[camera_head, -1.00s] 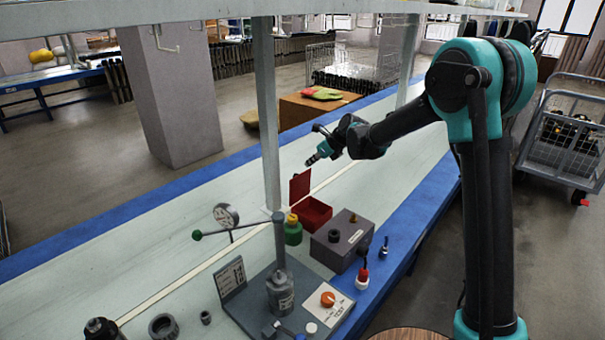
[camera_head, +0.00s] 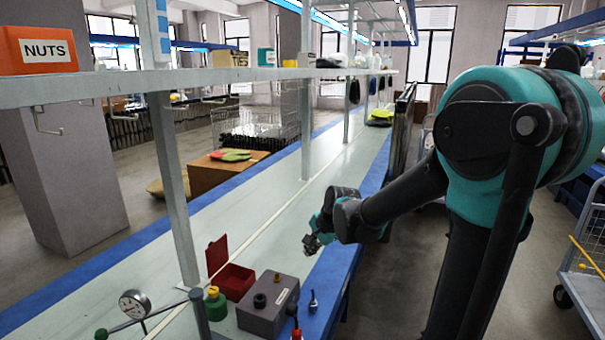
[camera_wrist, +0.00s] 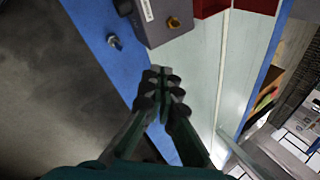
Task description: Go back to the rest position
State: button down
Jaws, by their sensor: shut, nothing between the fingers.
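My gripper (camera_head: 311,244) is shut and empty in the head view, held above the bench near its blue front edge, at the end of my arm. In the wrist view my gripper (camera_wrist: 166,72) has its fingertips together, over the border between the blue edge and the pale bench top. It is apart from the grey box (camera_head: 268,306), which lies just beyond the fingertips in the wrist view (camera_wrist: 160,20).
An open red box (camera_head: 232,282), a green bottle (camera_head: 215,304) and a gauge (camera_head: 134,303) stand on the bench. A small metal fitting (camera_head: 313,300) is on the blue edge. A shelf post (camera_head: 175,190) rises at left.

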jog(key=s+d+f+n+h, duration=0.1)
jog(key=s+d+f+n, duration=0.3)
jog(key=s+d, duration=0.4)
jog(key=s+d+f+n+h, duration=0.2)
jog(key=s+d+f+n, duration=0.2)
jog(key=s+d, duration=0.5)
jog(key=s+n, duration=0.2)
jog(key=shift+s+h, duration=0.3)
jog(key=shift+s, duration=0.05)
